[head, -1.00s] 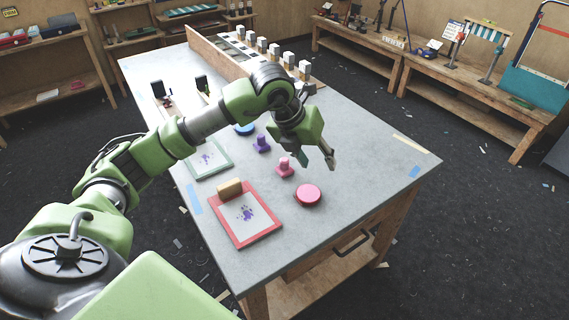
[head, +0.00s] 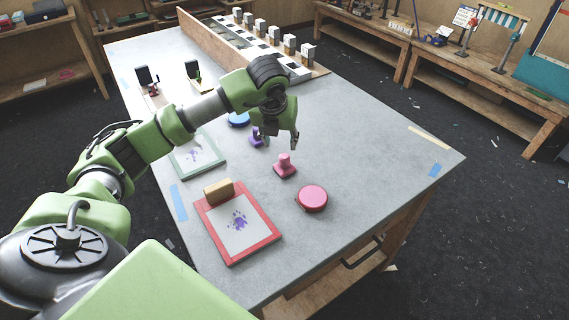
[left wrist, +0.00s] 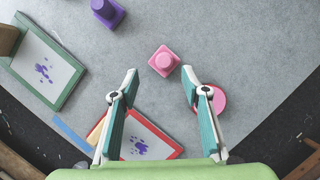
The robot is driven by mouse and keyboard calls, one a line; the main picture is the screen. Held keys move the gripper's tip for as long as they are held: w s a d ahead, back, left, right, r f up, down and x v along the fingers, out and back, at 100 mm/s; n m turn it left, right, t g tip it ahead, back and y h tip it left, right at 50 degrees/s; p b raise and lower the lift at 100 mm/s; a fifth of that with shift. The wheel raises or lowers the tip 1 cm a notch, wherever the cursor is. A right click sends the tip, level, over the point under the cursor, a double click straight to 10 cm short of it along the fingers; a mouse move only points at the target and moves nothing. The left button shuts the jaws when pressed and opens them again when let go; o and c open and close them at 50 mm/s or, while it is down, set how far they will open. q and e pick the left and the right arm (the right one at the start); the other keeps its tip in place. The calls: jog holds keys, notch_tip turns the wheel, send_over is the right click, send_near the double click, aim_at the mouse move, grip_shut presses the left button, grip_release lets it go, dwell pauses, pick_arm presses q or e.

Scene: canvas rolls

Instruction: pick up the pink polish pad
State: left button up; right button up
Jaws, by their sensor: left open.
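The pink polish pad (head: 285,168), a square base with a round knob, stands upright on the grey table (head: 350,150). In the left wrist view the pink polish pad (left wrist: 164,61) appears just beyond the gap between my fingertips, clear of both. My left gripper (head: 280,143) is open and empty above the table, behind the pad in the head view. Its two teal-lined fingers (left wrist: 160,80) are spread wide in the left wrist view. My right gripper is not in view.
A round red-pink tin (head: 312,198) sits in front of the pad. A red-framed board (head: 268,247) with a wooden block (head: 218,190), a green-framed board (head: 215,163), a purple pad (head: 256,139) and a blue round tin (head: 238,120) are nearby. The table's right side is clear.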

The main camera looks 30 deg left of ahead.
aim_at(284, 156)
pick_arm(q)
jog(key=x, duration=0.3)
jog(key=shift+d+f+p, duration=0.1)
jog(key=shift+f+p, duration=0.15)
jog(key=shift+p, duration=0.05)
jog(key=shift+w+f, duration=0.15)
jog(key=shift+f, duration=0.1)
jog(key=shift+w+f+p, duration=0.15)
jog(key=shift+f+p, duration=0.1)
jog(key=shift+p, duration=0.1)
jog(key=x, duration=0.1)
jog(key=p+x, duration=0.2)
jog(key=shift+d+f, duration=0.25)
jog(key=shift+w+a+f, duration=0.15)
jog(key=shift+w+f, duration=0.1)
jog(key=shift+f, duration=0.35)
jog(key=c, duration=1.2)
